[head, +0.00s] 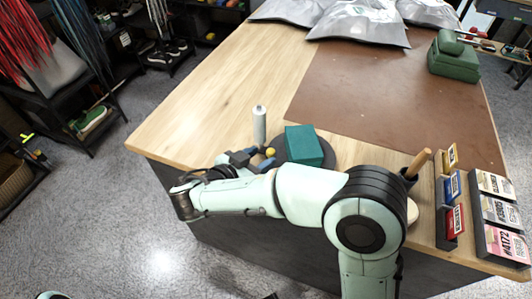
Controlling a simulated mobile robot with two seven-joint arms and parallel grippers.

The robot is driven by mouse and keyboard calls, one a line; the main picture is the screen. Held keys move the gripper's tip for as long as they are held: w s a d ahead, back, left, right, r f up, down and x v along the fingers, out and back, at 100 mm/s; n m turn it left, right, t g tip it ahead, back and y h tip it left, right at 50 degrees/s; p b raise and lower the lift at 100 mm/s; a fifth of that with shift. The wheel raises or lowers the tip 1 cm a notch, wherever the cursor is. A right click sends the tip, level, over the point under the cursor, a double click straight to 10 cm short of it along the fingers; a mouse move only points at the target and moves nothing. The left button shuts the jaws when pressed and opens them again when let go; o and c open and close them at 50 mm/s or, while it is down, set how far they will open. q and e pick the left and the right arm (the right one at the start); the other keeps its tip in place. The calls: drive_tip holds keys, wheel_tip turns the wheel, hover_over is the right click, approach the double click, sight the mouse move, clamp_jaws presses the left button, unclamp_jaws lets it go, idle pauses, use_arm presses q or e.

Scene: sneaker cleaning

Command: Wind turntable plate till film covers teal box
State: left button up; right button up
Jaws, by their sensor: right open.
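The teal box (304,145) rests on a round dark turntable plate (328,152) near the front edge of the wooden table. I see no film on the box's visible faces. A pale upright cylinder (259,126) with a small top stands behind and left of the plate; I cannot tell whether it is the film roll. My right forearm hides the plate's near side, and I cannot tell whether the fingers touch anything. My left gripper is out of view.
A brown mat (365,95) covers the table's right part and is mostly bare. Silver bags (355,28) lie at the back, a green case (454,62) at the back right. A wooden-handled tool (421,160) and card racks (497,212) stand at the right. The table's left is clear.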

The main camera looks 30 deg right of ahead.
sight(268, 154)
drive_tip(key=shift+x, duration=1.75)
clamp_jaws()
drive_tip(key=shift+s+f, duration=0.1)
